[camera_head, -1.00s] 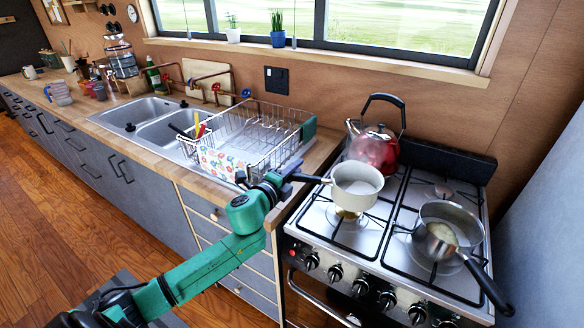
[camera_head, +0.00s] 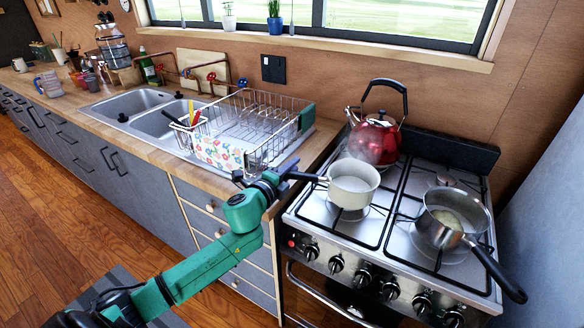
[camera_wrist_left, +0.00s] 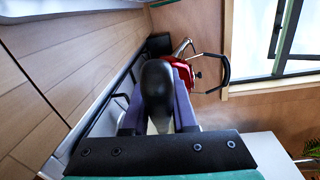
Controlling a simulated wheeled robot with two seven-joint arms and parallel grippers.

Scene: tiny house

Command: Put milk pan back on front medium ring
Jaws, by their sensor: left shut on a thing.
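The milk pan (camera_head: 352,186) is cream-coloured with a dark handle and looks level over the front left ring (camera_head: 349,214) of the hob. I cannot tell whether its base touches the pan support or sits slightly above it. My left gripper (camera_head: 284,176) is at the left edge of the hob, shut on the handle. The left wrist view shows the black handle (camera_wrist_left: 157,90) between the two fingers (camera_wrist_left: 157,105); the pan body is mostly hidden there. My right gripper is in neither view.
A steel saucepan (camera_head: 452,218) stands on the front right ring, its handle jutting over the front edge. A red kettle (camera_head: 375,140) stands behind the milk pan. A wire dish rack (camera_head: 262,125) is left of the hob. The rear right ring (camera_head: 444,180) is clear.

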